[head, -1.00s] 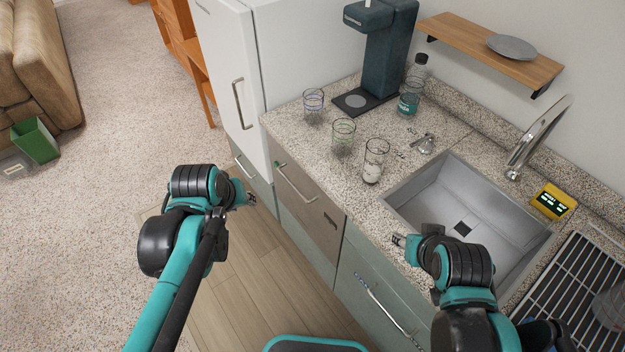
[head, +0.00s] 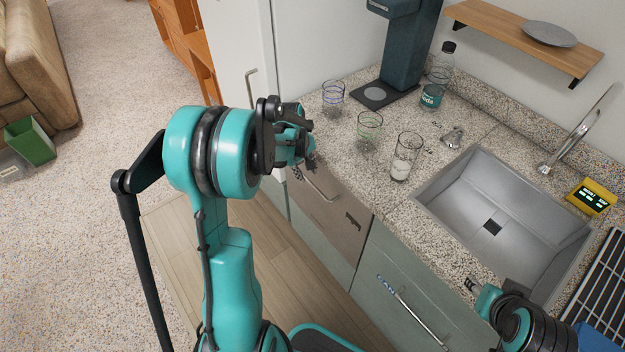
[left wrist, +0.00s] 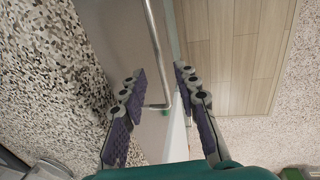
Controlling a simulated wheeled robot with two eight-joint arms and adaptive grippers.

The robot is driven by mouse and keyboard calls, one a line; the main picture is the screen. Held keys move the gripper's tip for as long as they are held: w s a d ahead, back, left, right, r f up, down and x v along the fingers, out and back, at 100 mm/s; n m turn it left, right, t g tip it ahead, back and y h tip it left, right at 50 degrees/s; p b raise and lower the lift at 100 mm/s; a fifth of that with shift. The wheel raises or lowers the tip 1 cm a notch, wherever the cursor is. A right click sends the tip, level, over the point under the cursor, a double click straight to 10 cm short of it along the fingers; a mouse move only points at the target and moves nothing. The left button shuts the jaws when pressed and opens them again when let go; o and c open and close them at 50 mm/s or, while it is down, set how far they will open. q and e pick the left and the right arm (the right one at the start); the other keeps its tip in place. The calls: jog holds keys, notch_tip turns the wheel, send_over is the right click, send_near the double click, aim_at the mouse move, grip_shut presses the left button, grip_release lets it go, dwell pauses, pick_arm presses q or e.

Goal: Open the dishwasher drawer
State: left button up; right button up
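The dishwasher drawer (head: 340,220) is the grey-brown front panel under the counter, with a metal bar handle (head: 322,186) near its top. It looks shut, flush with the cabinets beside it. My left gripper (head: 299,172) is at the handle's left end and partly hides it. In the left wrist view my left gripper (left wrist: 160,72) is open, with its fingers on either side of the handle (left wrist: 154,48); I see no clear contact. My right gripper (head: 472,286) is over the counter's front edge by the sink; its opening is too small to tell.
Several glasses, including a clear one (head: 405,156), stand on the counter (head: 350,140) above the drawer. The sink (head: 500,220) is to the right. A white fridge (head: 240,60) stands left of the drawer. The wooden floor (head: 300,275) before the drawer is clear.

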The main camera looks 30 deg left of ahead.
aim_at(309, 181)
pick_arm(q)
jog(key=f, duration=0.1)
jog(key=f+b, duration=0.1)
jog(key=f, duration=0.2)
jog(key=shift+w+d+f, duration=0.1)
jog(key=shift+w+f, duration=0.05)
jog(key=shift+w, duration=0.25)
grip_shut()
